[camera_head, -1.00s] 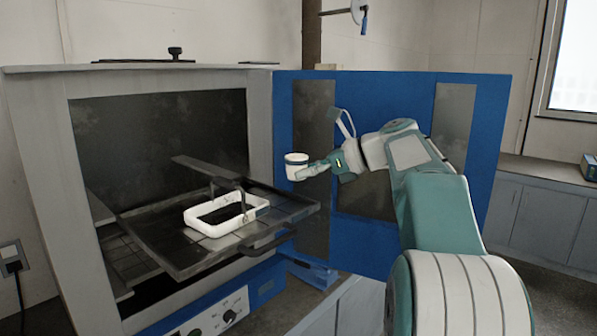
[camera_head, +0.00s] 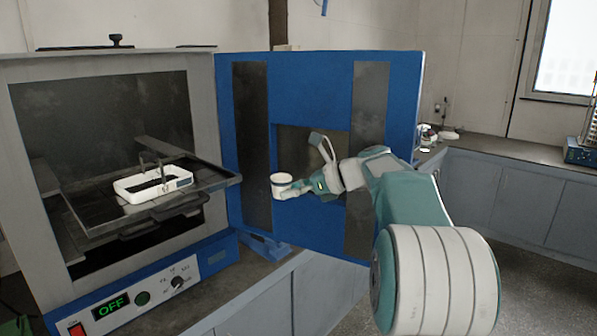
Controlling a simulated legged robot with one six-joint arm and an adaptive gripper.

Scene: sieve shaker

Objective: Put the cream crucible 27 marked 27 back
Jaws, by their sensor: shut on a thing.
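The cream crucible 27 (camera_head: 281,181) is a small pale cup with a dark rim band, and it is upright. My gripper (camera_head: 293,189) is shut on it at its right side and holds it in the air in front of the open blue door. The number on the crucible is too small to read. The far side of the crucible is hidden.
An open oven-like cabinet (camera_head: 203,110) stands at left with its blue door (camera_head: 302,78) swung out. A pulled-out dark tray (camera_head: 215,178) bears a white rectangular dish (camera_head: 150,197) with a handle. A grey counter (camera_head: 520,150) runs along the right.

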